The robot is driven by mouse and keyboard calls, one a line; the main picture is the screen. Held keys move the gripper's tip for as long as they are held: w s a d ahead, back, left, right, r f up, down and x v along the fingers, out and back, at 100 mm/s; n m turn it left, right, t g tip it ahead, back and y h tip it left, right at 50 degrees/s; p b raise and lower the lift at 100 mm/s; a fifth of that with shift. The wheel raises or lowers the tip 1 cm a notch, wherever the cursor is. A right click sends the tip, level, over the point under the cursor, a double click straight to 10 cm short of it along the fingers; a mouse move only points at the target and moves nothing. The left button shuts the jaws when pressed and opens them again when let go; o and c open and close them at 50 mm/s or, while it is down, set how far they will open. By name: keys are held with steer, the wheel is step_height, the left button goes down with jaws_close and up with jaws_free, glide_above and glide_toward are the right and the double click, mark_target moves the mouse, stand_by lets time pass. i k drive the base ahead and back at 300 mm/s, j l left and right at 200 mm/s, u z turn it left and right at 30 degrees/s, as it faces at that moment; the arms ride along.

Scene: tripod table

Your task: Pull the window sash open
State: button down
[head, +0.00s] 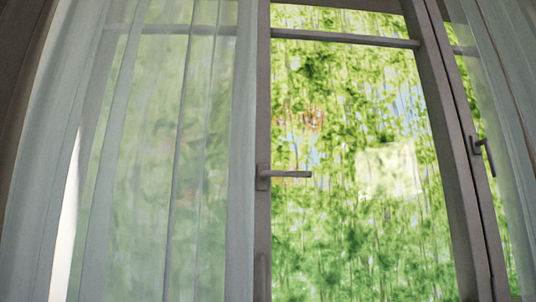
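A tall window sash with a grey frame (442,130) and clear glass (345,180) stands in the middle of the head view. A grey lever handle (290,174) sits on its left stile and points right, level. A second handle (484,152) sits on the frame to the right and slants downward. I cannot tell from this view whether the sash is fully closed. My gripper is not in view.
Sheer white curtains (150,160) hang over the left side, and their edge reaches close to the left handle. Another sheer curtain (505,90) hangs at the right edge. Blurry green foliage shows through the glass.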

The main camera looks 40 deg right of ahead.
mark_target(477, 283)
steer(key=z, duration=1.95)
